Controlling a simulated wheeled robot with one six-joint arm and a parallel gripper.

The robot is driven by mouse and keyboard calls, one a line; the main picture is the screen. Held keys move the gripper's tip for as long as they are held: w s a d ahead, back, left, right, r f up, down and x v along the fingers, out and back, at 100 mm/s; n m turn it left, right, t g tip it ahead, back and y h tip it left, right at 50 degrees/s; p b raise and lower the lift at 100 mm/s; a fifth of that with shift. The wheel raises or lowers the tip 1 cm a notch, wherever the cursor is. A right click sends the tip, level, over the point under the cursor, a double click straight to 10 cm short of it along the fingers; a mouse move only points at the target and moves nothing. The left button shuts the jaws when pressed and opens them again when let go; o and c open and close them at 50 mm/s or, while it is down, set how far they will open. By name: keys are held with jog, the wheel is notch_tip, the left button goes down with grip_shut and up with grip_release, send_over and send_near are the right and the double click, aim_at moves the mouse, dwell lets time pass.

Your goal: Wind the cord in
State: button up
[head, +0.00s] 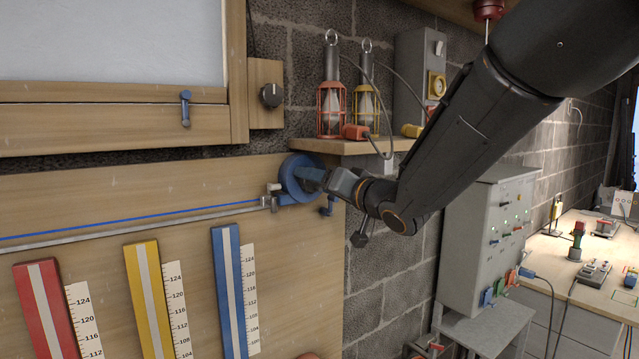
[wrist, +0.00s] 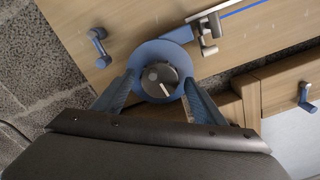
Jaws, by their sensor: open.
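A blue reel (head: 296,176) is mounted at the top right of a wooden board. Its round blue rim and grey hub (wrist: 158,80) face me in the wrist view. A blue cord (head: 130,219) runs left from the reel along a grey rail; its end is out of frame. The cord also shows at the top right of the wrist view (wrist: 246,8). My gripper (head: 318,180) is at the reel. In the wrist view my gripper (wrist: 159,78) is open, with one finger on each side of the hub. Whether the fingers touch the reel I cannot tell.
A small blue lever (head: 327,207) sits just below right of the reel. A shelf (head: 345,147) with a red and a yellow caged lamp is close above. Red, yellow and blue strips with scales (head: 230,290) hang below. A grey cabinet (head: 485,250) stands at right.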

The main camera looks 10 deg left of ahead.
jog(key=b+v, duration=0.3)
jog(key=v, duration=0.5)
dwell(0.4)
jog(key=d+f+m+g+h+b, duration=0.15)
jog(key=d+f+h, duration=0.45)
jog(key=d+f, duration=0.6)
jog(key=d+f+m+h+b, duration=0.25)
jog(key=d+f+h, duration=0.25)
jog(key=d+f, duration=0.7)
jog(key=s+d+f+g+h+b, duration=0.1)
jog(key=s+d+f+g+b, duration=0.1)
jog(key=s+f, duration=0.7)
jog(key=s+d+f+g+h+b, duration=0.1)
jog(key=s+d+f+g, duration=0.4)
jog(key=s+f, duration=0.5)
jog(key=shift+s+d+f+g+h+b, duration=0.25)
jog(key=shift+d+f+g+h+b, duration=0.1)
jog(key=shift+g+b, duration=0.5)
